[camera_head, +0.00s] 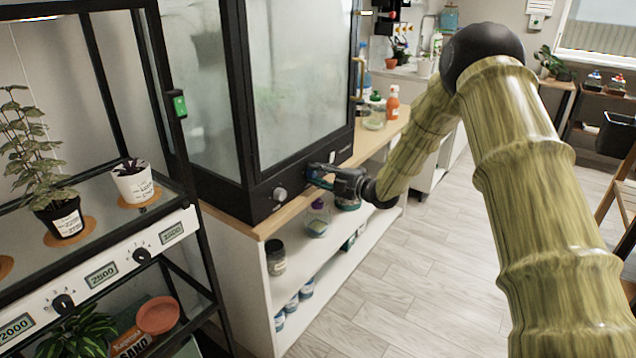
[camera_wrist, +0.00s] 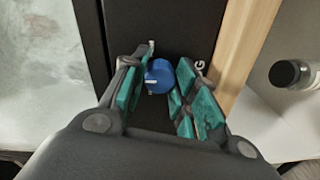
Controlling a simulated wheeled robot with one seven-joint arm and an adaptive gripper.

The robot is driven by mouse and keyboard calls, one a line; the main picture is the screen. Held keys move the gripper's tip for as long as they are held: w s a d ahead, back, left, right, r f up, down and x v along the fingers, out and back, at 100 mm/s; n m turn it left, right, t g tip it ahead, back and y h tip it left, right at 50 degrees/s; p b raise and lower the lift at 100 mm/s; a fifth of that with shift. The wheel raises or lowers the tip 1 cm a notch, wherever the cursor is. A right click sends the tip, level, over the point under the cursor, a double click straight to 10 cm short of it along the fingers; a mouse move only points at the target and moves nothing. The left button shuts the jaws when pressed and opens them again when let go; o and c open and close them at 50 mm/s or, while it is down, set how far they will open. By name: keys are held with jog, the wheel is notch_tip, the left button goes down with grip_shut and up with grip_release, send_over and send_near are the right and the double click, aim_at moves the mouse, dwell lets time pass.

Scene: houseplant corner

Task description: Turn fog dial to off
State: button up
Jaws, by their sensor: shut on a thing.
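The fog dial is a blue knob (camera_wrist: 158,76) with a pale pointer mark, on the black front panel of the glass cabinet. My gripper (camera_wrist: 155,88) has its teal-padded fingers on either side of the dial and is shut on it. In the head view my gripper (camera_head: 322,175) reaches the cabinet's lower panel from the right, and its fingers mostly cover the dial. A white letter or two of the panel lettering shows beside the right finger in the wrist view; the rest is hidden.
A silver knob (camera_head: 280,193) sits left of my gripper on the same panel. The fogged glass cabinet (camera_head: 252,172) stands on a wooden counter with bottles on the shelf below. A plant rack (camera_head: 125,245) with dials stands at the left. Floor at the right is open.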

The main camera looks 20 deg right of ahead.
jog(key=n+b, duration=0.4)
jog(key=shift+f+n, duration=0.2)
jog(key=shift+n, duration=0.1)
jog(key=n+b, duration=0.3)
jog(key=b, duration=0.1)
jog(key=shift+a, duration=0.1)
jog(key=n+b, duration=0.4)
jog(key=b, duration=0.1)
jog(key=shift+t+h, duration=0.3)
jog(key=shift+r+n+b, duration=0.2)
jog(key=shift+n+b, duration=0.7)
jog(key=o, duration=1)
jog(key=shift+s, duration=0.15)
